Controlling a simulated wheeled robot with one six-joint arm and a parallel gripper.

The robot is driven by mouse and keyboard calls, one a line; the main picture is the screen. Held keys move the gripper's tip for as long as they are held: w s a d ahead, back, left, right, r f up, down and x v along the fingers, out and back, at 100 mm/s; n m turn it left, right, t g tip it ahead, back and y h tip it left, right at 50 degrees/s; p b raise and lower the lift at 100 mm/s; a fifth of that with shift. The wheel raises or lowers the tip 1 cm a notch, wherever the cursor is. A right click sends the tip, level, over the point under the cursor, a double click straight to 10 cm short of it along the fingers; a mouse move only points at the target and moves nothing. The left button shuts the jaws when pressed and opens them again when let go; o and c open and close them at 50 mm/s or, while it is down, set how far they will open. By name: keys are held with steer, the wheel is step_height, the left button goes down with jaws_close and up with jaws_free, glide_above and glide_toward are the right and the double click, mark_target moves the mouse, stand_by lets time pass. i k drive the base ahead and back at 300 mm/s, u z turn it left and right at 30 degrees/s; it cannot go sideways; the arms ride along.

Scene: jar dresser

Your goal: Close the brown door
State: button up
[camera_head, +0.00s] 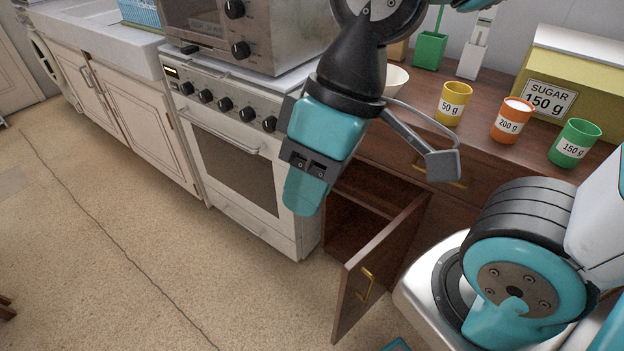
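The brown door (383,262) belongs to the low brown dresser (470,212) and stands swung open, out toward the floor. A brass handle (365,286) sits on its face near the free edge. The dark opening (352,222) behind it shows an inner shelf. My gripper (305,192) hangs above and to the left of the door, in front of the stove's right side and the opening's left edge in the picture. It looks apart from the door and its handle. I see no object at its fingers; their gap is hidden from this angle.
A white stove (235,165) stands left of the dresser, with a metal oven (262,30) on top. Yellow (454,104), orange (511,120) and green (574,143) cups and a sugar box (570,75) stand on the dresser top. The floor (120,230) at left is clear.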

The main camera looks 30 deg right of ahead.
mark_target(365, 278)
steer(key=z, duration=0.45)
steer(key=k, duration=0.55)
steer(key=z, duration=0.55)
